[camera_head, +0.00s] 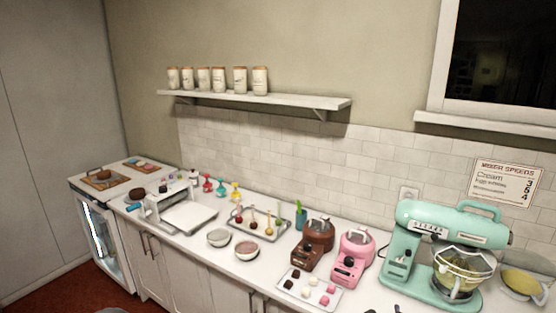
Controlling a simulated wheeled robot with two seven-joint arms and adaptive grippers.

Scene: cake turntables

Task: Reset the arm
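Neither of my arms can be clearly made out in the head view, and neither gripper shows. A small grey shape (110,310) is cut off by the bottom edge at left. Small dark shapes (397,308) are cut off by the bottom edge right of centre. I cannot tell what these are.
A white counter (215,262) runs along the wall. On it stand a mint stand mixer (440,235), a pink machine (353,257), a brown machine (313,244), trays, two bowls (246,250) and a white press-like device (180,208). A shelf (300,101) holds several jars.

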